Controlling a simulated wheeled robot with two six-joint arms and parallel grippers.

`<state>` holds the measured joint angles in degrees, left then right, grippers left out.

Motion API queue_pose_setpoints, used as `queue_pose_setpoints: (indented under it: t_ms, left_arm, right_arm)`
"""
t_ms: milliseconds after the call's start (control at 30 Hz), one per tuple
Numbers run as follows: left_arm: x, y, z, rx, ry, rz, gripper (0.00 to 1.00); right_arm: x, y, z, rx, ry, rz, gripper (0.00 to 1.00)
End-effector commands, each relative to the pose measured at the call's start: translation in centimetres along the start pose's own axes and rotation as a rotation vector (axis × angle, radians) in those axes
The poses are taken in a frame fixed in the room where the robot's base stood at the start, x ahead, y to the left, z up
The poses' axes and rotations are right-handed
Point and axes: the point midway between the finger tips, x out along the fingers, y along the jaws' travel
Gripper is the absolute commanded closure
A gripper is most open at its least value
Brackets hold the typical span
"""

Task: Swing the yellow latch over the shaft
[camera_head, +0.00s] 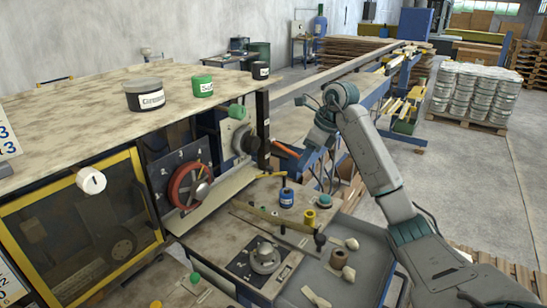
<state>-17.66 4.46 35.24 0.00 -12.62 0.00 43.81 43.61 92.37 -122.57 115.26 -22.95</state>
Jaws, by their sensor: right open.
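A small yellow piece (270,175), which may be the latch, lies below an orange-red bar at the right end of the machine. The grey round shaft housing (240,138) is on the machine's end, beside a dark upright plate (263,128). The shaft itself is too small to make out clearly. The orange-red bar (286,148) sticks out to the right of the plate. My right gripper (308,152) is open, pointing down just right of this bar; I cannot tell if they touch. My left gripper is not in view.
A red handwheel (190,186) is on the machine front. Black and green tins (145,95) stand on its top. The lower bench holds a blue jar (286,197), a yellow spool (309,217) and a grey round fixture (265,258). A grey tray (345,270) lies at its right.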

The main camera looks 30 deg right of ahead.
Motion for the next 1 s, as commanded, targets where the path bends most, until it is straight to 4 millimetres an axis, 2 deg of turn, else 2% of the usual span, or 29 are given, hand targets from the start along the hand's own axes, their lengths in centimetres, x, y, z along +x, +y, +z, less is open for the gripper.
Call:
queue_pose_setpoints:
  t_ms: [33, 100, 267, 400, 500, 633, 700, 1000]
  left_arm:
    - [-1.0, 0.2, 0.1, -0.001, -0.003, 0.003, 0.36]
    - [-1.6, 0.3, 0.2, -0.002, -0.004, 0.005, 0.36]
    - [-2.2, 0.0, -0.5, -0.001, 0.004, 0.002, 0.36]
    - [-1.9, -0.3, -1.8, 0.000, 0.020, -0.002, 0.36]
    - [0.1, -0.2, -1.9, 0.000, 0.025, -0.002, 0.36]
    - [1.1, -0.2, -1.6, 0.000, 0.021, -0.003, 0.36]
    - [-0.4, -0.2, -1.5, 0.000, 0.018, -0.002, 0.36]
    - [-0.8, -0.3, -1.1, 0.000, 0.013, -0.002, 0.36]
  right_arm:
    - [-0.1, 0.1, 1.2, 0.000, -0.003, 0.006, 0.57]
    - [0.4, 0.2, 2.3, -0.002, -0.002, 0.006, 0.57]
    - [1.7, 0.2, 5.0, -0.001, -0.003, 0.006, 0.57]
    - [3.1, 0.2, 7.6, -0.001, -0.003, 0.006, 0.57]
    - [5.1, 0.1, 7.1, 0.000, 0.000, 0.002, 0.57]
    - [6.2, 0.1, 7.2, -0.001, -0.001, 0.002, 0.57]
    - [6.5, 0.1, 7.4, 0.000, 0.003, 0.005, 0.57]
    - [8.1, 0.1, 7.3, 0.000, 0.000, 0.001, 0.57]
